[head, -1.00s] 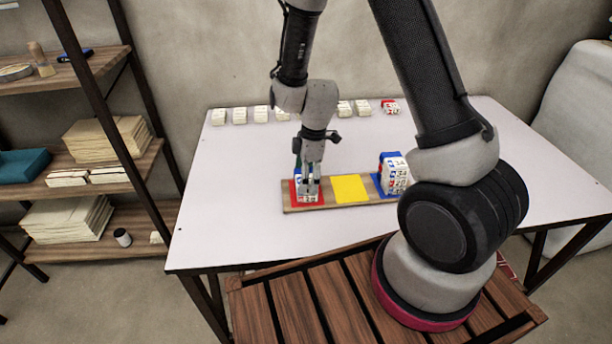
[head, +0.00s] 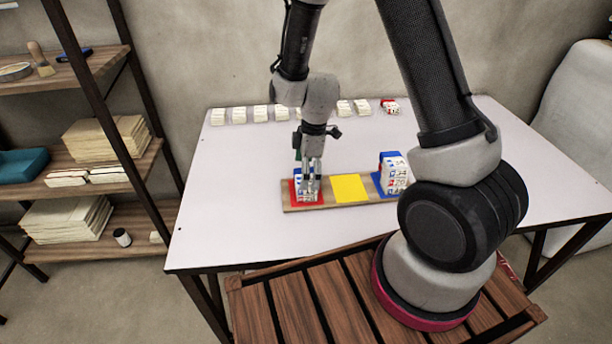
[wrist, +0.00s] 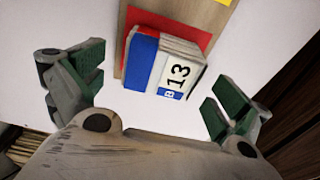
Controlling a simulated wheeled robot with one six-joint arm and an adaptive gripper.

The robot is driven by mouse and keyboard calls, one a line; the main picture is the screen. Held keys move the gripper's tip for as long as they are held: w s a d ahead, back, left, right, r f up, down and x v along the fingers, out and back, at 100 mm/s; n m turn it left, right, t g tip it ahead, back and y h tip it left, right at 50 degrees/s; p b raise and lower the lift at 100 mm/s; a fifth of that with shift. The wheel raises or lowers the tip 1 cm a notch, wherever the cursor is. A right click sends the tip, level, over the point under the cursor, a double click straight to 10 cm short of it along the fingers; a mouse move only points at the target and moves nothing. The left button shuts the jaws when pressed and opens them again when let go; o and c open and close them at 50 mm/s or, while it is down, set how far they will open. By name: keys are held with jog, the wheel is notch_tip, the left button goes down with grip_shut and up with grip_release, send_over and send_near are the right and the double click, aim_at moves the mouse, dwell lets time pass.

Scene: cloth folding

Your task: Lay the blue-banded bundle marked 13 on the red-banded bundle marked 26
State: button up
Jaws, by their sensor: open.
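The blue-banded bundle marked 13 (wrist: 177,75) is in the wrist view, its white label facing my gripper. A red strip shows beside its blue band; I cannot tell which bundle it belongs to. In the head view this bundle (head: 298,190) is over the red square, partly hidden by my fingers. My gripper (head: 312,190) is open above it. In the wrist view my gripper's fingers (wrist: 152,92) are spread wide and apart from the bundle. No label reading 26 is legible.
A wooden board (head: 328,205) carries the red square (head: 321,187), a yellow square (head: 350,188) and a blue square (head: 377,183). A stack with blue and red bands (head: 393,173) stands on the blue square. Several bundles (head: 261,114) line the table's back. The yellow square is bare.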

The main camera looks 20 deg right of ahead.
notch_tip(320, 180, up, 10)
jog(key=d, duration=0.1)
notch_tip(320, 180, up, 10)
jog(key=m+t, duration=0.1)
jog(key=m, duration=0.3)
send_over(311, 176)
jog(key=s+d, duration=0.3)
jog(key=d, duration=0.1)
jog(key=s+d+r+m+t, duration=0.1)
jog(key=s+d+r+m, duration=0.3)
jog(key=s, duration=0.4)
jog(key=s+d+r+m+t+h, duration=0.1)
jog(key=s+d+r+m+t, duration=0.1)
jog(key=s+d+r+m, duration=0.3)
jog(key=s+r+m, duration=0.2)
jog(key=s, duration=0.1)
jog(key=shift+s+d+m, duration=0.3)
jog(key=shift+s+m, duration=0.05)
jog(key=shift+m, duration=0.05)
